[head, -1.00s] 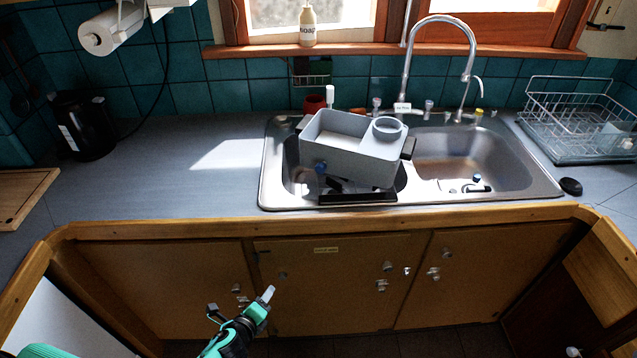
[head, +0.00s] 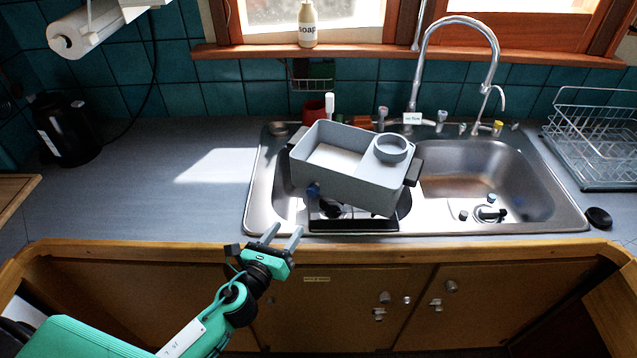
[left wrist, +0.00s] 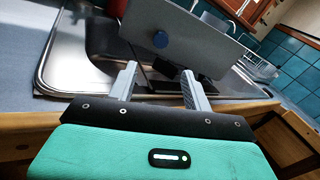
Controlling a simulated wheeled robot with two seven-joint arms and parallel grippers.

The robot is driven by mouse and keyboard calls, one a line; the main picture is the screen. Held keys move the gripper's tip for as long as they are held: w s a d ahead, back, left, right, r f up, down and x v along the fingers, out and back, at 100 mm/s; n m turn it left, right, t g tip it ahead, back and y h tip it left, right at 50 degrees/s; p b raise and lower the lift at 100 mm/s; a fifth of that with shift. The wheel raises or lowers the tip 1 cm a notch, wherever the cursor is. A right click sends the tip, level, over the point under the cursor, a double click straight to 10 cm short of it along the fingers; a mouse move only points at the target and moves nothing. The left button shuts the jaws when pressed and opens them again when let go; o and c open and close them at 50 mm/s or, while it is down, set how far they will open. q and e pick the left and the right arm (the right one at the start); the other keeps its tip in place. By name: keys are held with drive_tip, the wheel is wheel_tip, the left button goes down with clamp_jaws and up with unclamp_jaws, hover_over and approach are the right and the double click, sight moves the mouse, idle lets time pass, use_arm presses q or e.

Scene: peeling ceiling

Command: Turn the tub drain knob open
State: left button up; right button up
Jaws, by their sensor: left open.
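A grey tub (head: 345,180) with a round cup-like ring on top sits tilted over the left sink basin. A small blue knob (head: 313,190) is on the left part of its front wall. The knob also shows on the tub wall in the left wrist view (left wrist: 160,39). I cannot tell which way the knob is turned. My left gripper (head: 283,232) is open and empty at the counter's front edge, below and left of the knob and apart from it. Its two grey fingers (left wrist: 159,75) point toward the tub. My right gripper is not in view.
The steel sink's right basin (head: 480,180) holds small dark and blue items near its drain. A tall faucet (head: 455,22) stands behind. A dish rack (head: 590,145) is at right, a black kettle (head: 66,130) at left. The wooden counter edge (head: 180,250) runs in front; the left counter is clear.

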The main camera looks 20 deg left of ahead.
sight(311, 194)
use_arm(q)
drive_tip(key=shift+w, duration=0.35)
drive_tip(key=shift+w+r, duration=0.15)
drive_tip(key=shift+w, duration=0.05)
drive_tip(key=w, duration=0.1)
drive_tip(key=w+p, duration=0.2)
drive_tip(key=shift+w+d+r, duration=0.2)
drive_tip(key=shift+w+d, duration=0.15)
drive_tip(key=w, duration=0.2)
drive_tip(key=w+p, duration=0.1)
drive_tip(key=w, duration=0.1)
drive_tip(key=w+d, duration=0.1)
drive_tip(key=w, duration=0.2)
drive_tip(key=shift+d+f, duration=0.1)
drive_tip(key=shift+f, duration=0.05)
drive_tip(key=shift+w+d+f, duration=0.1)
drive_tip(key=shift+w, duration=0.55)
drive_tip(key=shift+c, duration=0.4)
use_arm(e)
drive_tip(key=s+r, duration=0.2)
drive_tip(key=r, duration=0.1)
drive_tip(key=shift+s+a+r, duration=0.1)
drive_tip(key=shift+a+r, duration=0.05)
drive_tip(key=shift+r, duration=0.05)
use_arm(q)
drive_tip(key=c, duration=0.9)
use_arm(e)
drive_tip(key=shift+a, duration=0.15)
